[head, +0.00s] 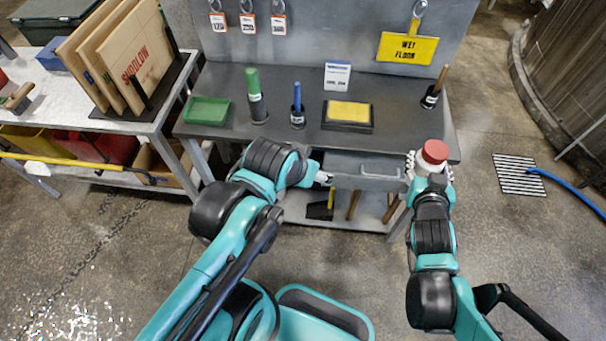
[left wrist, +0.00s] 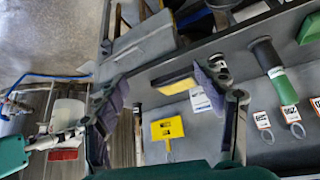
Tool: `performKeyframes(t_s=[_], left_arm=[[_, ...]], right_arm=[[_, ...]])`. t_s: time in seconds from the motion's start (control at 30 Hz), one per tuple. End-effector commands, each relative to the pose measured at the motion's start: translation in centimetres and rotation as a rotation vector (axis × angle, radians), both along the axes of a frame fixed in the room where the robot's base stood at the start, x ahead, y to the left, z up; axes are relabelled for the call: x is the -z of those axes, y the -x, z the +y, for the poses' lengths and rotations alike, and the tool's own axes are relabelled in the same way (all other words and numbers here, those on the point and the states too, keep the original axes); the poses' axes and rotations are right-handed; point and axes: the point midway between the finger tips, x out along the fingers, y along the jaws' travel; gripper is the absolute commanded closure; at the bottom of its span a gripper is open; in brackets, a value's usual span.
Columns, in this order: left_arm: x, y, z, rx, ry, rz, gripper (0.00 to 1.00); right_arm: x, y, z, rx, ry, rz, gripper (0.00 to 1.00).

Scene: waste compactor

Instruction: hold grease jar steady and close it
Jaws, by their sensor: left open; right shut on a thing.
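The grease jar (head: 431,165) is white with a red lid (head: 435,151) on top. It is upright off the bench's front right corner. I cannot tell how tight the lid sits. My right gripper (head: 428,167) is shut on the jar, fingers around its sides. In the left wrist view the jar (left wrist: 68,114) shows at the left, with its red lid (left wrist: 62,154) towards the bottom. My left gripper (head: 325,178) is empty and open, well to the left of the jar, near the bench's front edge. Its two fingers (left wrist: 165,95) stand apart in the left wrist view.
A grey drawer (head: 366,182) with a handle is under the bench top (head: 300,145), between my grippers. The bench holds a green tray (head: 207,112), a green-topped bottle (head: 254,90), a yellow pad (head: 348,111) and a brush pot (head: 430,99). The bench top's front strip is clear.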

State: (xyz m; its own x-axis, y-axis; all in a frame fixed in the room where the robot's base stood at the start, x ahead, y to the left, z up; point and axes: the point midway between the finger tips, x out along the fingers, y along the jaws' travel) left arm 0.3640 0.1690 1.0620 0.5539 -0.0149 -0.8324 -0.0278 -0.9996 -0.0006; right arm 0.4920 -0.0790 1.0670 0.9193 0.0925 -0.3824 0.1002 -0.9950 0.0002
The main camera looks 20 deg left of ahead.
Motion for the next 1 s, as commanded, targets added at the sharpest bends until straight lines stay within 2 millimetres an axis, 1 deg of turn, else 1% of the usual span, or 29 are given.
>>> performKeyframes(t_s=[0.03,0.17,0.47,0.53,0.57,0.67,0.7,0.83,0.9,1.0], left_arm=[[0.7,0.5,0.4,-0.013,0.001,-0.014,0.3],[1.7,1.1,0.9,-0.027,0.001,-0.032,0.3],[1.8,1.1,0.9,-0.029,0.001,-0.035,0.3],[1.8,1.1,0.9,-0.029,0.001,-0.034,0.3],[1.8,1.1,0.9,-0.028,0.0,-0.034,0.3],[1.8,1.1,0.9,-0.027,0.001,-0.034,0.3],[1.8,1.1,0.9,-0.027,0.001,-0.034,0.3],[1.8,1.1,0.9,-0.027,0.001,-0.034,0.3],[1.8,1.1,0.9,-0.027,0.001,-0.034,0.3],[1.8,1.1,0.9,-0.027,0.001,-0.034,0.3]], right_arm=[[0.0,0.0,0.0,0.0,0.0,-0.001,1.0],[0.0,0.0,0.0,0.0,0.0,-0.001,1.0],[-0.1,0.0,0.0,-0.001,-0.001,-0.002,1.0],[0.1,-0.2,-0.3,0.01,0.001,0.001,1.0],[0.2,-0.5,-0.6,0.025,0.001,0.005,1.0],[0.9,-1.9,-2.8,0.115,0.004,0.018,1.0],[1.3,-2.5,-4.1,0.164,0.005,0.022,1.0],[2.0,-4.0,-7.7,0.312,0.004,0.016,1.0],[2.2,-4.5,-9.0,0.364,0.002,0.007,1.0],[2.3,-4.7,-9.9,0.4,0.001,-0.001,1.0]])
